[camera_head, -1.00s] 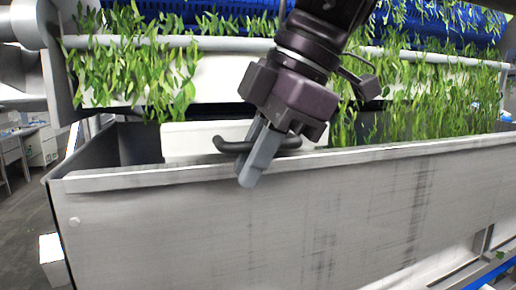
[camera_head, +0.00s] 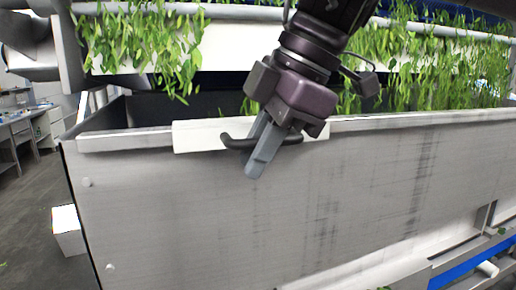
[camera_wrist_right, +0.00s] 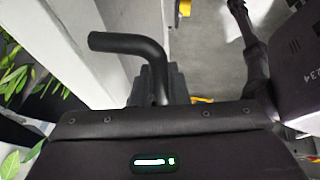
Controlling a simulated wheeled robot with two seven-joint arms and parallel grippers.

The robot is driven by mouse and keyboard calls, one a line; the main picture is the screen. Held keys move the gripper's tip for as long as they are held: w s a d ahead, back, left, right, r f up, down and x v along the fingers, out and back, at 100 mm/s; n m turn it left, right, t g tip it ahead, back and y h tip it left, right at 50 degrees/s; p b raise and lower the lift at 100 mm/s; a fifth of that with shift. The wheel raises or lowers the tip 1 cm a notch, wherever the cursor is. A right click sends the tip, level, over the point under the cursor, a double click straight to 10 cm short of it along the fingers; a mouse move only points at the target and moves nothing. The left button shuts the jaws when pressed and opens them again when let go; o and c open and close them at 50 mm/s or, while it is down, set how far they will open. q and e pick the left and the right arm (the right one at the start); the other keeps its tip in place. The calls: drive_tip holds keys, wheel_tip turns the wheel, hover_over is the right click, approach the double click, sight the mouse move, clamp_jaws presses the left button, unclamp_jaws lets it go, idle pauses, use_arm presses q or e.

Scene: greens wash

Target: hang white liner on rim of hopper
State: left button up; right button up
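The white liner (camera_head: 198,135) shows in the head view as a pale panel along the front rim of the grey metal hopper (camera_head: 180,205), near its left end. Its visible face overlaps the rim's front; its part inside the hopper is hidden. A dark bar handle (camera_head: 236,144) is at the liner's front and shows in the right wrist view (camera_wrist_right: 125,43). My right gripper (camera_head: 262,155) comes down from above, its grey fingers close together around the handle, outside the rim. A pale panel (camera_wrist_right: 80,45) stands left of the handle in the wrist view. My left gripper is out of view.
Leafy greens (camera_head: 150,45) hang from the machine above the hopper, on both sides of my right arm. A white box (camera_head: 68,230) is on the floor at left. A blue rail (camera_head: 470,262) runs low at right. Floor shows left of the hopper.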

drive_tip(key=o, duration=0.4)
